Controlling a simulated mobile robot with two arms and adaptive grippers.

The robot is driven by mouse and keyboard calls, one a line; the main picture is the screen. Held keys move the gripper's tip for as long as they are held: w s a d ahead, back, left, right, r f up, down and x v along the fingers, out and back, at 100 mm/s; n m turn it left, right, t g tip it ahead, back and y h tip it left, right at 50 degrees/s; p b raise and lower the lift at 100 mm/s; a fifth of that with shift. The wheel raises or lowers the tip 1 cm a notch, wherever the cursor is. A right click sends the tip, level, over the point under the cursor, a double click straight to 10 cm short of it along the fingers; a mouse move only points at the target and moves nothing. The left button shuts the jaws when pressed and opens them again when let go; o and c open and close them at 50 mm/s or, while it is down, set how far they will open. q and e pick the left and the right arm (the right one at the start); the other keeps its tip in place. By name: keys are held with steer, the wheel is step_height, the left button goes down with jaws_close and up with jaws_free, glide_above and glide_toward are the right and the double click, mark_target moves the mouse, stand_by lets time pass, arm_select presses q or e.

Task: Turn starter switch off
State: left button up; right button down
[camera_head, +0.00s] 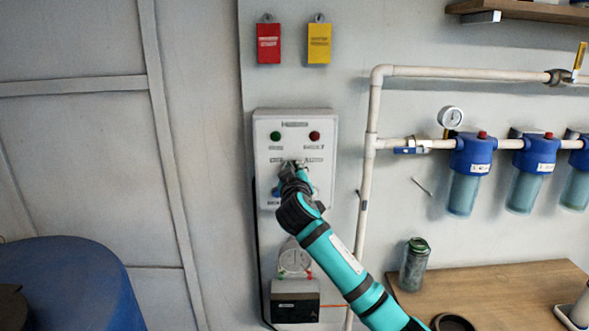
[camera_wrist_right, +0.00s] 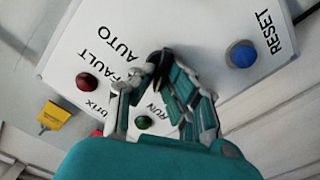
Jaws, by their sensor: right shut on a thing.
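The white control box (camera_head: 322,190) hangs on the wall panel in the head view and also fills much of the right wrist view (camera_wrist_right: 95,40). Its starter switch (camera_wrist_right: 157,58) shows in the wrist view as a small dark knob between the fingertips, near the AUTO label; the fingers hide most of it. My right gripper (camera_head: 292,168) reaches the middle of the box from below, and its fingers (camera_wrist_right: 160,68) are shut on the knob. The knob's pointing direction cannot be made out. My left gripper is not in view.
The box bears a green light (camera_head: 275,136), a red light (camera_head: 314,136) and a blue RESET button (camera_wrist_right: 241,54). A white pipe (camera_head: 368,180) runs close at the right. A gauge device (camera_head: 294,260) sits below. A blue barrel (camera_head: 70,275) stands at lower left.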

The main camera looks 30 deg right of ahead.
steer(key=shift+f, duration=0.1)
stand_by(0.3)
steer(key=c, duration=1.4)
jaws_free()
steer(key=shift+s, duration=0.1)
steer(key=v, duration=1.2)
